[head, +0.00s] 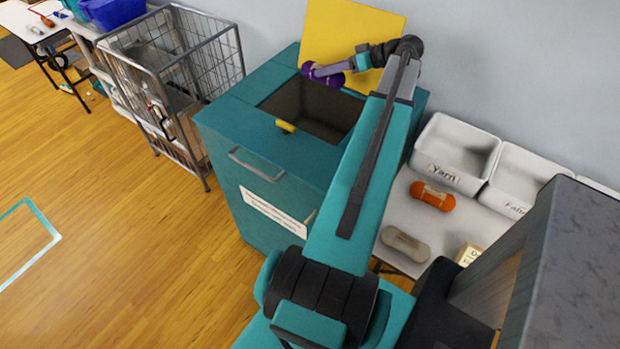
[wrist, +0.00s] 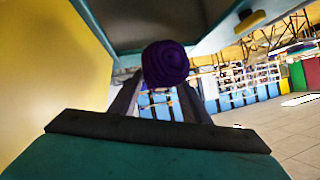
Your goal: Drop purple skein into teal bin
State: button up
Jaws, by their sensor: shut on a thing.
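The purple skein (head: 326,77) is held at the end of my arm, over the back part of the teal bin's opening, in front of the yellow panel. In the wrist view the skein (wrist: 165,63) sits between the two dark fingers of my gripper (wrist: 158,92), which is shut on it. My gripper also shows in the head view (head: 342,67). The teal bin (head: 240,125) has a dark square opening in its top and a white label on its front. Its inside is dark, and the bottom cannot be made out.
A yellow panel (head: 345,35) stands upright behind the bin opening. A small yellow piece (head: 285,126) is at the opening's front edge. A wire cart (head: 175,75) stands left. A table at right holds an orange skein (head: 432,196), a beige skein (head: 405,243) and a white Yarn bin (head: 455,153).

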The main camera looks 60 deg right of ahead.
jog(key=shift+f, duration=0.2)
jog(key=shift+f+b, duration=0.4)
jog(key=shift+f, duration=2.45)
jog(key=o, duration=1.1)
jog(key=shift+o, duration=0.2)
jog(key=shift+s+d, duration=0.1)
jog(key=shift+s, duration=0.05)
jog(key=b+v, duration=0.3)
jog(key=v, duration=1)
jog(key=shift+s+r+b, duration=0.2)
jog(key=shift+s+b, duration=0.05)
jog(key=shift+b, duration=0.15)
jog(key=shift+r, duration=0.1)
